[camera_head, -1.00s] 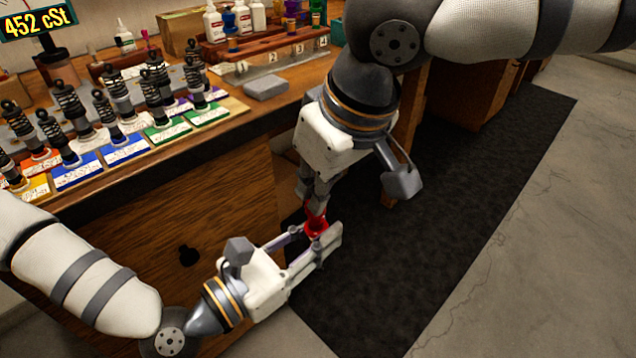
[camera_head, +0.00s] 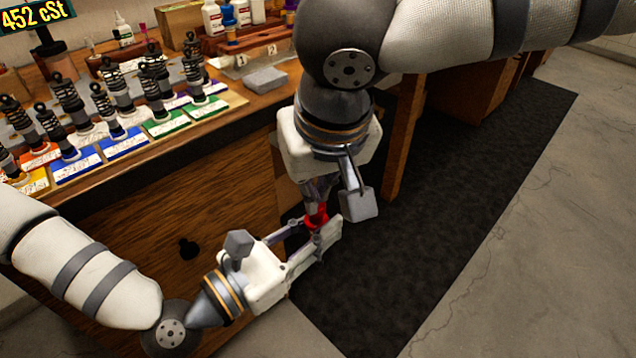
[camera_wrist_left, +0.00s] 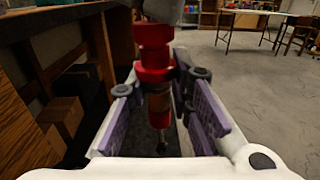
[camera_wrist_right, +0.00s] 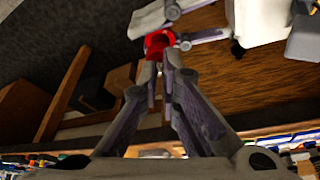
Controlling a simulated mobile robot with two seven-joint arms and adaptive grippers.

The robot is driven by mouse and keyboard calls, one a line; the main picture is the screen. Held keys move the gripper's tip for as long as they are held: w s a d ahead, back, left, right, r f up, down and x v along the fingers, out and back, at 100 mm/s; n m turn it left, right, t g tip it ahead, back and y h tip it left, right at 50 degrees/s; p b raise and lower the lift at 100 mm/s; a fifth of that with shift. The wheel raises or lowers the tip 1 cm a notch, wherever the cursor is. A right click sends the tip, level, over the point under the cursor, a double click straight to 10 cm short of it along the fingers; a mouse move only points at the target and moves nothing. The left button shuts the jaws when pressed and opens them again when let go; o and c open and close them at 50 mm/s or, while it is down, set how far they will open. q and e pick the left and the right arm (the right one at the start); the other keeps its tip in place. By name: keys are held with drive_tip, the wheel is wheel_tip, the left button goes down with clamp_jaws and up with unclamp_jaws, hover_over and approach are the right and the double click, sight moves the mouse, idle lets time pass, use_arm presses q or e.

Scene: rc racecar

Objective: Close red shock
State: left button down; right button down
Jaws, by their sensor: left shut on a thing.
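The red shock (camera_head: 317,217) is upright in front of the bench. In the left wrist view, the shock (camera_wrist_left: 153,75) has red upper and lower parts, an amber middle band and a thin rod below. My left gripper (camera_head: 322,234) is shut on it from the side. My right gripper (camera_head: 318,198) points down from above, its fingertips at the top of the shock. In the right wrist view, its fingers (camera_wrist_right: 158,72) are close together against the red part (camera_wrist_right: 157,43). Whether they grip a cap or other piece is hidden.
The wooden bench (camera_head: 250,108) holds several black shocks on coloured cards (camera_head: 122,147), a grey block (camera_head: 265,80), a numbered rack (camera_head: 255,58) and bottles (camera_head: 213,20). A sign (camera_head: 35,16) reads "452 cSt". The dark floor mat (camera_head: 430,200) at right is clear.

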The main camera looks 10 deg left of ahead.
drive_tip(key=m, duration=0.1)
drive_tip(key=m+h, duration=0.1)
drive_tip(key=m, duration=0.1)
drive_tip(key=shift+a+m+t, duration=0.25)
drive_tip(key=shift+m+t, duration=0.05)
drive_tip(key=shift+m, duration=0.1)
drive_tip(key=m+h, duration=0.2)
drive_tip(key=m, duration=0.2)
drive_tip(key=shift+a, duration=0.2)
drive_tip(key=m+h, duration=0.1)
drive_tip(key=m, duration=0.1)
drive_tip(key=m+g, duration=0.1)
drive_tip(key=m, duration=0.2)
drive_tip(key=shift+a+f+h, duration=0.1)
drive_tip(key=shift+a+h, duration=0.05)
drive_tip(key=shift+h, duration=0.25)
drive_tip(key=m+g, duration=0.1)
drive_tip(key=m, duration=0.2)
drive_tip(key=shift+w+m+h, duration=0.1)
drive_tip(key=shift+m+h, duration=0.2)
drive_tip(key=shift+h, duration=0.1)
drive_tip(key=m+g, duration=0.1)
drive_tip(key=m, duration=0.4)
drive_tip(key=shift+w+g+h, duration=0.1)
drive_tip(key=shift+g+h, duration=0.3)
drive_tip(key=c, duration=1.8)
unclamp_jaws()
